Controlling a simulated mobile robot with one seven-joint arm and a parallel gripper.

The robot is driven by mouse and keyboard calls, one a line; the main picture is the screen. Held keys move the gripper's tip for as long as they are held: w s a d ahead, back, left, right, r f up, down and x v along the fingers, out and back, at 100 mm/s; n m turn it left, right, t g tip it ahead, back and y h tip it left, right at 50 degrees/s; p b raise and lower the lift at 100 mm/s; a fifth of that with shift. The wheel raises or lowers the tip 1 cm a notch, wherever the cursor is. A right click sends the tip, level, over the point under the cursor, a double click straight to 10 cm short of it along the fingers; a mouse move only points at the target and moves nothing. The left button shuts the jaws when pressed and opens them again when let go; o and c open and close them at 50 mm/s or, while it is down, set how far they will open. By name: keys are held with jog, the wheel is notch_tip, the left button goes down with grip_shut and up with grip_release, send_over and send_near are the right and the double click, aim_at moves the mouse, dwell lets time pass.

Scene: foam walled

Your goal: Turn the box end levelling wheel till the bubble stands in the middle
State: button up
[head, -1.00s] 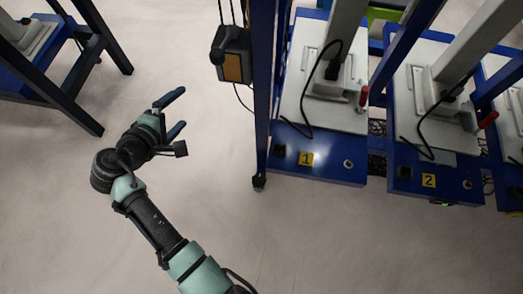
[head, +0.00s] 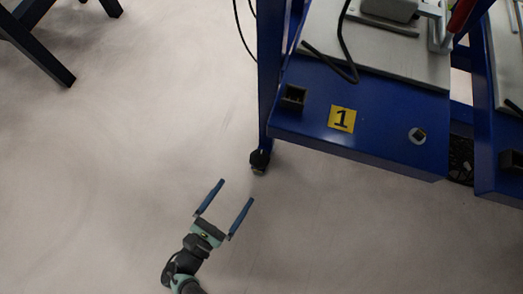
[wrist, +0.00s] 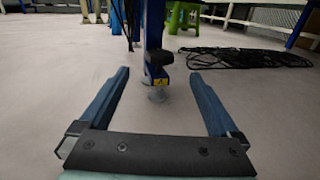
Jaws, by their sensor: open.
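The levelling wheel (head: 260,159) is a dark knob at the foot of the blue leg under the left corner of station 1. In the wrist view the black wheel (wrist: 160,57) sits above a small yellow label and a round grey foot (wrist: 158,95). My gripper (head: 236,190) is open and empty, low over the floor and short of the leg. In the wrist view my gripper (wrist: 160,74) has its fingers pointing at the leg, with the wheel beyond and between the tips.
The blue shelf (head: 375,140) of station 1 overhangs right of the leg, with a yellow number plate (head: 342,118) and a black socket (head: 293,97). Cables hang left of the leg. Black netting (wrist: 245,58) lies behind at right. Floor around my gripper is clear.

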aim_at(254, 166)
jog(key=b+x, duration=0.2)
jog(key=x, duration=0.9)
jog(key=shift+w+d+f, duration=0.15)
jog(key=shift+w+d, duration=0.1)
jog(key=shift+d, duration=0.05)
jog(key=shift+w+d, duration=0.3)
jog(key=shift+w, duration=0.2)
jog(key=c, duration=1.4)
